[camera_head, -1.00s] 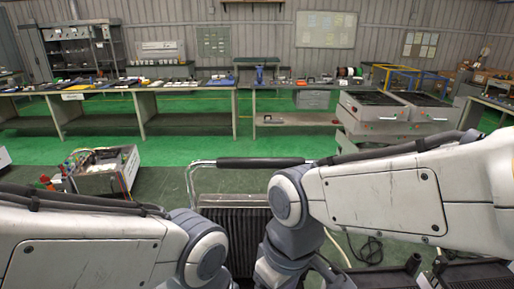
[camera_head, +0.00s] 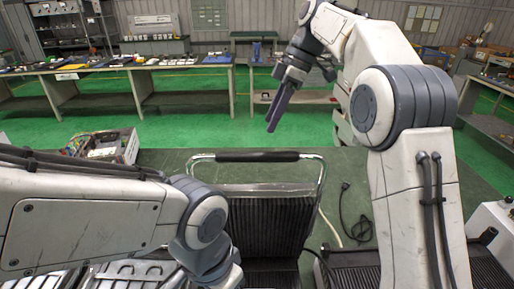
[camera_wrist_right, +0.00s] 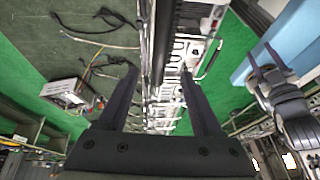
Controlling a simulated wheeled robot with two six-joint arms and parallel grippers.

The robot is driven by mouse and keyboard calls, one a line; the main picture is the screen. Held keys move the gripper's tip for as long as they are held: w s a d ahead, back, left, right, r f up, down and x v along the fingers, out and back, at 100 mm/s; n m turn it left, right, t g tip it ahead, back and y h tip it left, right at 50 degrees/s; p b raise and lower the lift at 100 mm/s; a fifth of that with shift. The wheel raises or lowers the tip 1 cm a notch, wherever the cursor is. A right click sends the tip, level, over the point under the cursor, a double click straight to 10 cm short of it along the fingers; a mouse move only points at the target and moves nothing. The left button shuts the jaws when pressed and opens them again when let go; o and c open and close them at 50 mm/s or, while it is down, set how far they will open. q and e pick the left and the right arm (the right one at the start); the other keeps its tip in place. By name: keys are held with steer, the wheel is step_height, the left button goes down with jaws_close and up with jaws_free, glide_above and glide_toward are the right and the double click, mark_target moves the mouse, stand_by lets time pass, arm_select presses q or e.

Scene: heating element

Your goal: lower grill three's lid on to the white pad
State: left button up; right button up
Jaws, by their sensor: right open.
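A grill lid stands raised in the head view, with a dark ribbed plate (camera_head: 268,222) and a chrome handle frame with a black grip (camera_head: 258,156). I cannot tell the grill's number. My right gripper (camera_head: 271,126) is open and empty, fingers pointing down, in the air above and beyond the handle grip. Its spread fingers also show in the right wrist view (camera_wrist_right: 157,72). In that view, what looks like my left gripper (camera_wrist_right: 262,50) is at the right; its opening is unclear. My left arm hides the grill's left side. I cannot make out the white pad.
More grill surfaces (camera_head: 130,275) lie at the lower left, and a ribbed plate (camera_head: 345,270) at the lower right. A black cable (camera_head: 355,215) lies right of the lid. A box of parts (camera_head: 105,146) stands at the left. Long benches (camera_head: 190,68) stand beyond open green floor.

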steer(key=x, duration=0.9)
steer(key=shift+s+a+f+p, duration=0.1)
steer(key=shift+a+f+p, duration=0.1)
steer(key=shift+f+p, duration=0.15)
jaws_close()
stand_by(1.0)
